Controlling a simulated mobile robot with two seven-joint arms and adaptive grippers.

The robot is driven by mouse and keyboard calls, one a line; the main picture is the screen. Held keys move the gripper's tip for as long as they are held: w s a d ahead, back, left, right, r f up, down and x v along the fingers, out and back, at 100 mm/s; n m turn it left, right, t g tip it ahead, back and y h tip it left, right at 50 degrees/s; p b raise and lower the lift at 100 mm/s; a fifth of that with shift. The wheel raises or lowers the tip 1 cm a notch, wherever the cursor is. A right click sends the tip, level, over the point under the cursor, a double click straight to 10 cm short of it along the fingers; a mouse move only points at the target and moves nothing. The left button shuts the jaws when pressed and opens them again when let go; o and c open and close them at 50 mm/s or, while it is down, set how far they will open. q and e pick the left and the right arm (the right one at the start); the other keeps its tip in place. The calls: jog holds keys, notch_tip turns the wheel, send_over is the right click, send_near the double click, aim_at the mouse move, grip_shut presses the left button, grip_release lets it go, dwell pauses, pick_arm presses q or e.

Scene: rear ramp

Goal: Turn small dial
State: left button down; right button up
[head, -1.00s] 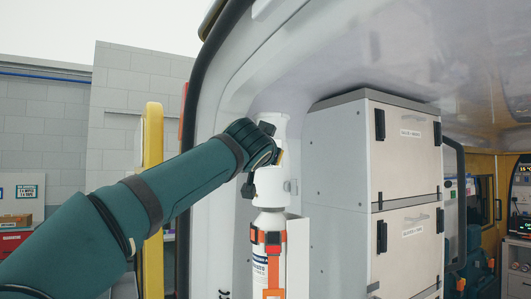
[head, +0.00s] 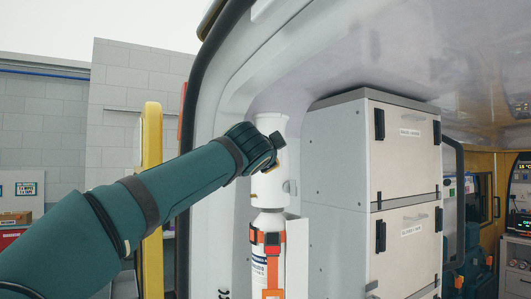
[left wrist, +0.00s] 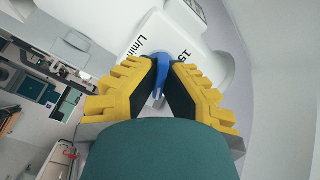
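A small blue dial (left wrist: 161,68) sits on a white unit (left wrist: 134,42) with "L/min" and "15" printed on it, in the left wrist view. My left gripper (left wrist: 163,66) has its yellow, black-padded fingers on both sides of the dial, tips converged and apparently touching it. In the head view my left gripper (head: 268,165) is at the white unit (head: 270,186) on top of a white cylinder (head: 259,262) with orange straps. The hand hides the dial there. My right gripper is not in view.
A stack of white cabinets (head: 405,155) stands close to the right of the cylinder. A curved white wall (head: 225,200) is behind my left wrist, with a yellow post (head: 152,190) to its left. A low ceiling slopes overhead.

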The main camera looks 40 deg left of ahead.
pick_arm(q)
jog(key=shift+s+a+r, duration=0.1)
jog(key=shift+r, duration=0.15)
jog(key=c, duration=1.1)
grip_release()
jog(key=shift+w+f, duration=0.25)
jog(key=shift+w, duration=0.05)
jog(key=v, duration=1.2)
